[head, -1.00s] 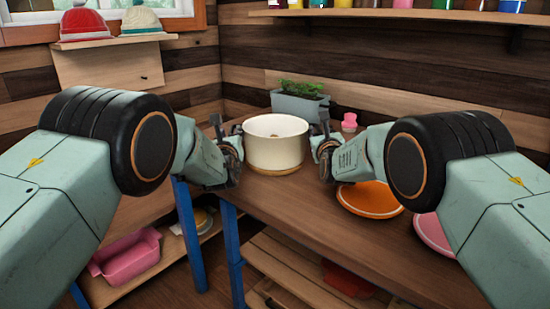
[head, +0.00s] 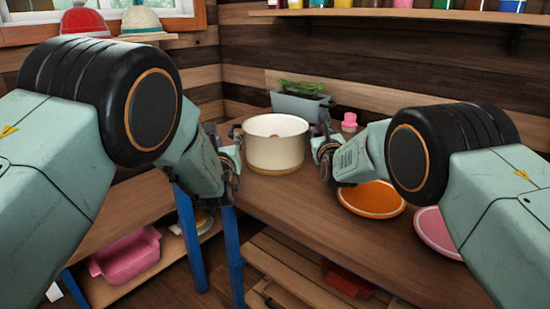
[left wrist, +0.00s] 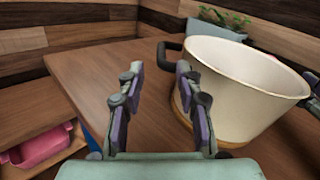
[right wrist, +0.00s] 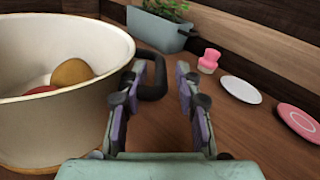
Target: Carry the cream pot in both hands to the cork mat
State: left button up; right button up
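The cream pot (head: 275,145) stands upright on the wooden table, with a tan band at its base. In the left wrist view the pot (left wrist: 235,85) is right of my left gripper (left wrist: 159,72), which is open and empty; the dark handle (left wrist: 170,48) is beyond its right finger. In the right wrist view the pot (right wrist: 50,125) holds a brown round item (right wrist: 72,72) and something red. My right gripper (right wrist: 160,66) is open, with the other dark handle (right wrist: 154,88) between its fingers. I cannot make out a cork mat.
A grey planter (head: 300,106) stands behind the pot, and a pink bottle (head: 349,122) is to its right. An orange plate (head: 371,198) and a pink plate (head: 437,234) lie on the table's right part. A side shelf holds a pink tray (head: 125,255).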

jog(key=s, duration=1.1)
jog(key=shift+s+d, duration=0.15)
jog(key=shift+d, duration=0.15)
